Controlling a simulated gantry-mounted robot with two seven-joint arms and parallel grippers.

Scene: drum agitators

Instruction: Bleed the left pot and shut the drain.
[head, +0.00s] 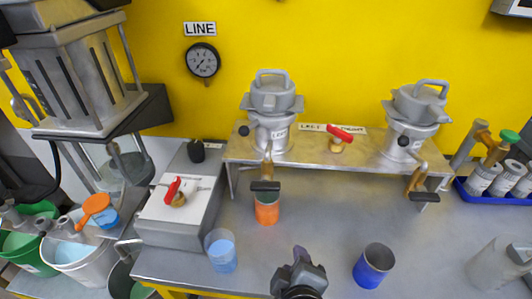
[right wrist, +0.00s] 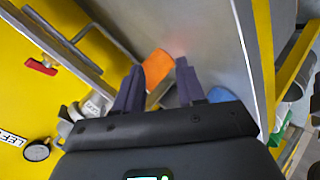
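The left pot (head: 272,95) is a grey lidded vessel with a handle on top, seated on the metal shelf. Its drain tap (head: 267,164) has a brass-coloured body and a dark handle (head: 265,186) lying crosswise; I cannot tell whether it is open or shut. An orange cup (head: 267,212) stands below the tap. My right gripper (head: 300,262) is in front of and below the cup in the head view, apart from it. In the right wrist view its fingers (right wrist: 160,67) are spread and empty, with the orange cup (right wrist: 157,63) showing beyond them. My left gripper is not in view.
The right pot (head: 417,105) and its tap (head: 416,180) are on the same shelf (head: 340,152). A red-handled valve (head: 340,133) sits between the pots; another (head: 174,190) is on a grey box. A light-blue cup (head: 221,253) and blue cup (head: 373,268) flank my right gripper.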

